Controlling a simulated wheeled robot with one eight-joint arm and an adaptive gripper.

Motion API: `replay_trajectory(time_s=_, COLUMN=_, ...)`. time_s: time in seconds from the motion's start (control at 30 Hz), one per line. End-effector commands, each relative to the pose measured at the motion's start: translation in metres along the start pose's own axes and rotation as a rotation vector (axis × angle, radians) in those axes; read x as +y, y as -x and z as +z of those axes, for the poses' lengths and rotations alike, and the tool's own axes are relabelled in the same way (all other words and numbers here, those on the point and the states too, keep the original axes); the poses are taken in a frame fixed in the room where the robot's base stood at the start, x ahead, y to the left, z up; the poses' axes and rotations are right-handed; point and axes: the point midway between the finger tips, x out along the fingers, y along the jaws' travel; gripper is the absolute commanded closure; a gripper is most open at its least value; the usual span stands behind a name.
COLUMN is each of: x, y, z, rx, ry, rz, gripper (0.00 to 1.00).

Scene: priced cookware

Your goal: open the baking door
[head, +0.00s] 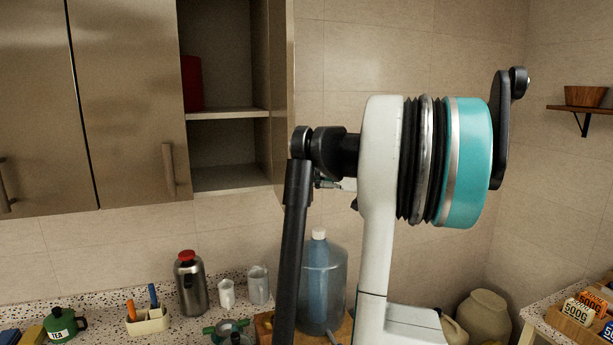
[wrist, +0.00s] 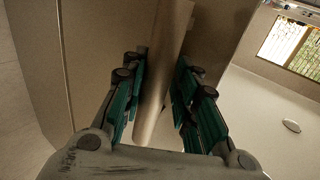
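No door in view is visibly marked as the baking door. In the wrist view, my gripper (wrist: 161,68) has its two teal-padded fingers apart, one on each side of a pale round bar like a door handle (wrist: 166,70). A gap shows between the bar and the right finger; whether the left finger touches it I cannot tell. A flat brownish panel (wrist: 105,35) lies behind it. In the head view, metallic cabinet doors (head: 125,100) with bar handles (head: 168,170) are shut at upper left. My arm hides the gripper there.
Right of the doors is an open compartment (head: 225,114) with a red item (head: 191,83). A wall shelf (head: 590,109) holds a bowl.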

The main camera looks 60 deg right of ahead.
Motion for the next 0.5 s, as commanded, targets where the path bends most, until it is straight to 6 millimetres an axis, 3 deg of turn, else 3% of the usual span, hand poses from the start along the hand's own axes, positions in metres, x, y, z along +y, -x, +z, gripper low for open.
replay_trajectory(time_s=0.17, x=0.001, y=0.013, z=0.000, rx=0.000, ry=0.000, rz=0.001, gripper=0.73)
replay_trajectory(time_s=0.5, x=0.001, y=0.080, z=0.000, rx=0.000, ry=0.000, rz=0.004, gripper=0.73)
